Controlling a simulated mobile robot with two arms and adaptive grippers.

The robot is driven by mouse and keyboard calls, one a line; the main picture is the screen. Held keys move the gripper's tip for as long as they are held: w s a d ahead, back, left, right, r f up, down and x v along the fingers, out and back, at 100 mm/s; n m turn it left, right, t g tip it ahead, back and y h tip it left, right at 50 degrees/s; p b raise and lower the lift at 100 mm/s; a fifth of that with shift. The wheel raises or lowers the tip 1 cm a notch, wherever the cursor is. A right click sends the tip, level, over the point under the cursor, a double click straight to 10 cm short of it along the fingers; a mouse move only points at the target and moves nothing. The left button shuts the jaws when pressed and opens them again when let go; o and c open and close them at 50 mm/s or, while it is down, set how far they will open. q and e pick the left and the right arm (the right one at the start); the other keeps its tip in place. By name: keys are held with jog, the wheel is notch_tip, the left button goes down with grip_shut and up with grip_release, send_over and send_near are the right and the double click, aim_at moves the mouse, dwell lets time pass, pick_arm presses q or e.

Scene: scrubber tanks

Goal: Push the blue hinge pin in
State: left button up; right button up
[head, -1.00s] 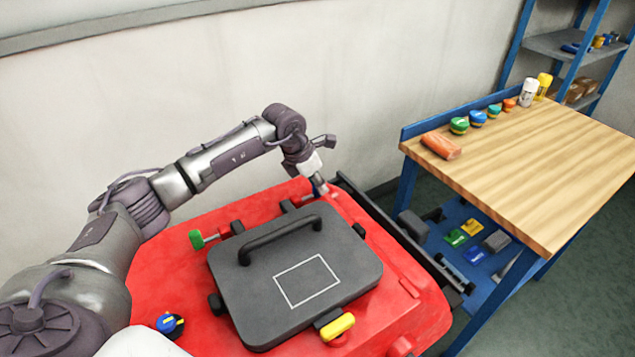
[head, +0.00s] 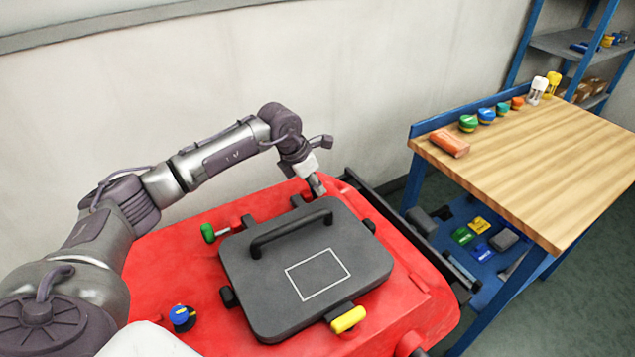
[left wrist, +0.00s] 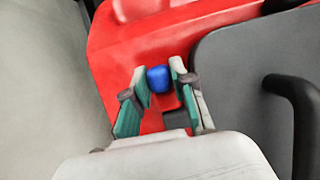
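The blue hinge pin (left wrist: 159,78) shows its rounded blue head in the left wrist view, against the red tank body. My left gripper (left wrist: 160,72) has its two fingertips on either side of that head, and they look closed on it. In the head view the left gripper (head: 319,188) points down at the far edge of the tank, by the back of the grey lid (head: 345,285), and hides the pin. The pin's shaft and how deep it sits are hidden. My right gripper is not in view.
The red tank (head: 180,250) carries the lid with its black handle (head: 290,233), a green-headed pin (head: 208,233), a yellow latch (head: 348,319) and a blue knob (head: 181,316). A wooden workbench (head: 540,160) stands at right. A wall is behind.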

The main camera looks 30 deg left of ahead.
pick_arm(q)
jog(key=o, duration=0.3)
jog(key=shift+s+a, duration=0.1)
jog(key=shift+r, duration=0.35)
jog(key=v, duration=1.1)
jog(key=shift+s+a, duration=0.1)
jog(key=shift+s, duration=0.05)
